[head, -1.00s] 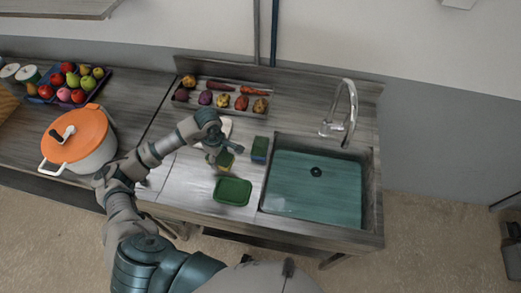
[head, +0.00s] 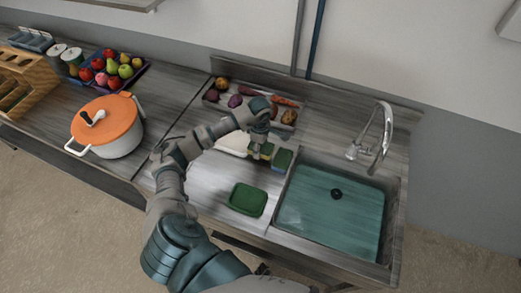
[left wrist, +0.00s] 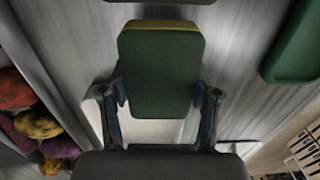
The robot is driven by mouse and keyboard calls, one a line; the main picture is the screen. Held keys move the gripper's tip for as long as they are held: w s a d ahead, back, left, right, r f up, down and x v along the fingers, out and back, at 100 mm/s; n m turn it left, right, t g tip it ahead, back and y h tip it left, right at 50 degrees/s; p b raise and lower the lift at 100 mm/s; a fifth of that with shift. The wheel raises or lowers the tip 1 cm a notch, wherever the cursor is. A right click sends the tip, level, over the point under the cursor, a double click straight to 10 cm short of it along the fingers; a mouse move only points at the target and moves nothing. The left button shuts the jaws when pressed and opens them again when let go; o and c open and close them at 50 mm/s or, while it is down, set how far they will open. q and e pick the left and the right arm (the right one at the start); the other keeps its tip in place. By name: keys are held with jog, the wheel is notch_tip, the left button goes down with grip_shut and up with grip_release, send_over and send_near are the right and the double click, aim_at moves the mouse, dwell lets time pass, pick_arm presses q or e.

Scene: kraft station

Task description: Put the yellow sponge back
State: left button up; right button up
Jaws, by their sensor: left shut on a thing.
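My left gripper (head: 262,147) is shut on the yellow sponge (head: 266,152), which has a green face. In the left wrist view, the sponge (left wrist: 160,72) sits between the two fingers (left wrist: 160,98), its green face toward the camera and a yellow edge at the top. A second sponge (head: 282,160), green and blue, stands just right of it near the sink, with a small gap or contact that I cannot tell. Whether the held sponge touches the counter is unclear. My right gripper is out of view.
A green tray (head: 248,199) lies in front of the sponges. The sink (head: 330,212) with its faucet (head: 382,140) is to the right. A vegetable tray (head: 300,112) is behind, a white board (head: 233,143) left of the gripper. An orange-lidded pot (head: 112,125) stands left.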

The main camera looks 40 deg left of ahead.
aim_at(262, 152)
pick_arm(q)
jog(key=shift+w, duration=0.35)
jog(key=shift+d+f, duration=0.1)
jog(key=shift+s+d+f+p, duration=0.1)
jog(key=shift+d+f+p, duration=0.1)
jog(key=shift+f, duration=0.3)
jog(key=shift+d+f+p, duration=0.15)
jog(key=shift+d+f, duration=0.05)
jog(key=shift+f, duration=0.75)
jog(key=shift+a+f, duration=0.15)
jog(key=shift+a, duration=0.2)
jog(key=o, duration=1.4)
jog(key=shift+a, duration=0.15)
jog(key=shift+c, duration=0.2)
jog(key=shift+o, duration=1)
jog(key=shift+a+f, duration=0.1)
jog(key=shift+d+r, duration=0.3)
jog(key=shift+d, duration=0.05)
jog(key=r, duration=0.7)
jog(key=r+b, duration=0.1)
jog(key=r, duration=0.2)
jog(key=shift+a+r, duration=0.25)
jog(key=shift+r, duration=0.55)
jog(key=shift+d+r, duration=0.1)
jog(key=shift+d, duration=0.1)
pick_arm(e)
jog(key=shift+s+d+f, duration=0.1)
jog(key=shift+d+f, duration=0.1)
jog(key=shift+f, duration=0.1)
